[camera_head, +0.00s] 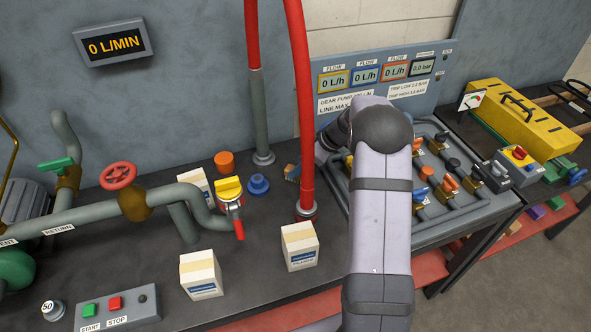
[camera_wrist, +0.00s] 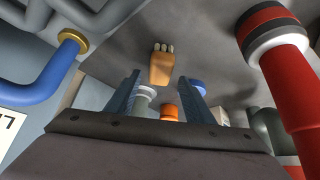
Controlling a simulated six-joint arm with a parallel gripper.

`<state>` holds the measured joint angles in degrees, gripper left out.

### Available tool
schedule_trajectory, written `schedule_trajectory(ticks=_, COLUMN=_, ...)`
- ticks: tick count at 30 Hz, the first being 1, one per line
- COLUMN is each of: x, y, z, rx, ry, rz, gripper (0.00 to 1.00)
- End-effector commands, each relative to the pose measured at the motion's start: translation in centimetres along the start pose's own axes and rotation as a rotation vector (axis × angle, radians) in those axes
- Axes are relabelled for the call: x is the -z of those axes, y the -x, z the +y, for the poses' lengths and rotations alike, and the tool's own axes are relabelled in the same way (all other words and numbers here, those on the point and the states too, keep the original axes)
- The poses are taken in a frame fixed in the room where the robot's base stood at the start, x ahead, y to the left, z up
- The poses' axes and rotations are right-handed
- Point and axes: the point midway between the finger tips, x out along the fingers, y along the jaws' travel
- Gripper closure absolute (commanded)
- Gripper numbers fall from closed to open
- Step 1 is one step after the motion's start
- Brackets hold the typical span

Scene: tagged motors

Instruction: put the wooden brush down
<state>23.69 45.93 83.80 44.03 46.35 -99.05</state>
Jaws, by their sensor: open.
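The wooden brush (camera_wrist: 162,70) shows in the wrist view as a short tan block with pale grey tufts at its far end. It lies over the dark bench top, just beyond and between the fingertips. My gripper (camera_wrist: 159,80) is open, with one blue-grey finger on each side of the brush's near end and a gap showing. In the head view my arm hides most of the gripper; a small brown and blue patch shows left of it, too small to tell apart. I cannot tell whether the brush rests fully on the bench.
Red hoses (camera_head: 305,120) rise close to the gripper. An orange cap (camera_head: 224,162), a blue flanged part (camera_head: 258,187) and a yellow-topped valve (camera_head: 229,189) stand to the left. White boxes (camera_head: 299,248) stand in front. A valve panel (camera_head: 455,215) lies right. Bare bench shows between the boxes.

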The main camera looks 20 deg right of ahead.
Motion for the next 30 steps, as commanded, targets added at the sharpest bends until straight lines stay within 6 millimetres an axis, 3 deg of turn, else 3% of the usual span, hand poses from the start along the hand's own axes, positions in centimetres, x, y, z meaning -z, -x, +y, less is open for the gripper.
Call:
schedule_trajectory(ticks=6, x=-0.1, y=4.2, z=0.1, rx=-0.005, ry=0.001, rz=0.001, gripper=0.52)
schedule_trajectory(ticks=12, x=-0.1, y=7.0, z=0.1, rx=-0.003, ry=0.001, rz=0.001, gripper=0.52)
schedule_trajectory(ticks=19, x=0.0, y=8.4, z=0.0, rx=-0.001, ry=0.0, rz=0.0, gripper=0.52)
schedule_trajectory(ticks=30, x=0.0, y=8.5, z=0.0, rx=0.0, ry=0.0, rz=0.0, gripper=0.52)
